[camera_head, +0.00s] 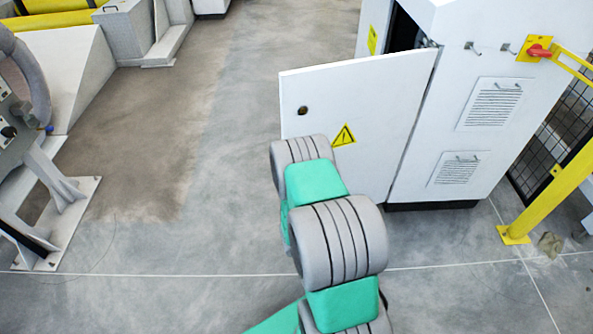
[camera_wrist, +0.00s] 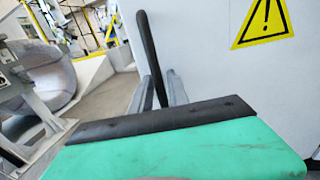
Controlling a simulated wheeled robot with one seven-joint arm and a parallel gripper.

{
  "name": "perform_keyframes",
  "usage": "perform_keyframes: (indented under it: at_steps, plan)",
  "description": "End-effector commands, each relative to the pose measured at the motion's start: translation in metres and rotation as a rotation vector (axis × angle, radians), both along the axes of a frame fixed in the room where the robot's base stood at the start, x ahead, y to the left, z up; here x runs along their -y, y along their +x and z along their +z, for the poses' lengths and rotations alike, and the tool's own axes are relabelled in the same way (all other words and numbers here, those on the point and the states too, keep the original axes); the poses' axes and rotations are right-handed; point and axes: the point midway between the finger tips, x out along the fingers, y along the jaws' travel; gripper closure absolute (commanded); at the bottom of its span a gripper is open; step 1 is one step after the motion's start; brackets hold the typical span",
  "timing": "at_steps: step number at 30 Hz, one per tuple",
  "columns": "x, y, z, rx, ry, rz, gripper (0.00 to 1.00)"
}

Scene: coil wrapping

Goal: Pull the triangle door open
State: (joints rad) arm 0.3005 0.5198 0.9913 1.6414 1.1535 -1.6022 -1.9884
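The white door (camera_head: 362,112) with a yellow warning triangle (camera_head: 343,135) is swung partly open from the white cabinet (camera_head: 455,110), with a dark gap behind it at the top. A small dark round spot (camera_head: 302,110) sits near its free edge. The triangle (camera_wrist: 265,18) also shows at upper right in the wrist view. My gripper (camera_wrist: 157,88) has two grey fingers apart, close beside the white panel. A dark upright bar (camera_wrist: 150,60) stands between or behind them; whether they touch it is unclear. In the head view my arm hides my gripper.
A yellow post (camera_head: 555,190) and mesh fence stand right of the cabinet. A red switch (camera_head: 540,50) is at its upper right. Grey machinery (camera_head: 40,150) stands at the left. The concrete floor (camera_head: 170,130) left of the door is clear.

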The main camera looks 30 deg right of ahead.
Motion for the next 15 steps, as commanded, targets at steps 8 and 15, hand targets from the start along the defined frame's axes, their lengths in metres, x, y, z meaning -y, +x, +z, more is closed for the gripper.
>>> perform_keyframes:
  at_steps: [8,15]
  plan:
    - [-0.003,-0.006,-0.001,-0.001,0.001,0.002,0.79]
    - [-0.011,-0.039,0.0,0.001,0.0,0.0,0.79]
